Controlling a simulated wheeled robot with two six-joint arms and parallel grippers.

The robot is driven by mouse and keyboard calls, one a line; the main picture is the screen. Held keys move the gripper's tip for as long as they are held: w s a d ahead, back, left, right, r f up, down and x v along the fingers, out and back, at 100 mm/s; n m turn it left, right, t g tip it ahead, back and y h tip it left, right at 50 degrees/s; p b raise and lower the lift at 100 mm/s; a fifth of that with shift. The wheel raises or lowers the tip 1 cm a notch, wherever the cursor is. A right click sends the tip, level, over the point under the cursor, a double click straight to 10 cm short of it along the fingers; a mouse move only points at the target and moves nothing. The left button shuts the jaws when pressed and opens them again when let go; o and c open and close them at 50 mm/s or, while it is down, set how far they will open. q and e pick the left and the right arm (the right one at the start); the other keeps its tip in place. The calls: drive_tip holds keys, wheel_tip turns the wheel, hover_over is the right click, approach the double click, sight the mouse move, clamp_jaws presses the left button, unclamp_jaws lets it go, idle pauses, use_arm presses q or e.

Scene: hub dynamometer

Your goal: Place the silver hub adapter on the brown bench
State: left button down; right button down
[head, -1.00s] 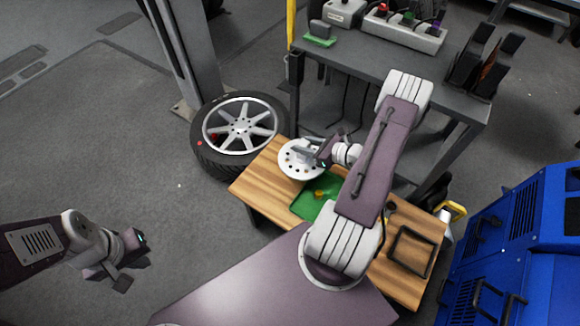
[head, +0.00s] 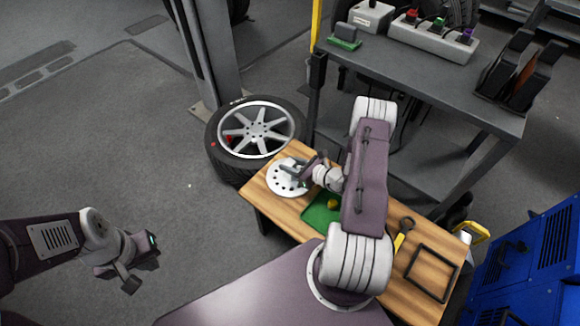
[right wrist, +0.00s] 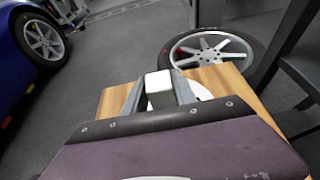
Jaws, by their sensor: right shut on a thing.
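The silver hub adapter (head: 283,184) is a round pale disc with holes, over the far left end of the brown bench (head: 262,198). My right gripper (head: 294,170) is shut on its raised centre. I cannot tell whether the disc touches the wood. In the right wrist view the adapter (right wrist: 158,84) shows as a light block between the fingers, with part of the disc behind. The bench top (right wrist: 222,76) lies below it. My left gripper (head: 140,275) hangs over the floor at the left, away from the bench; its jaw opening is unclear.
A green mat (head: 318,212) with a small yellow item lies beside the adapter. A yellow-handled tool (head: 404,234) and a dark square frame (head: 432,271) lie at the bench's right. A wheel (head: 256,132) lies behind the bench. A grey table (head: 420,85) and blue machine (head: 530,255) stand right.

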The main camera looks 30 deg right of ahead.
drive_tip(key=shift+r, duration=0.15)
drive_tip(key=shift+f, duration=0.2)
drive_tip(key=c, duration=1)
unclamp_jaws()
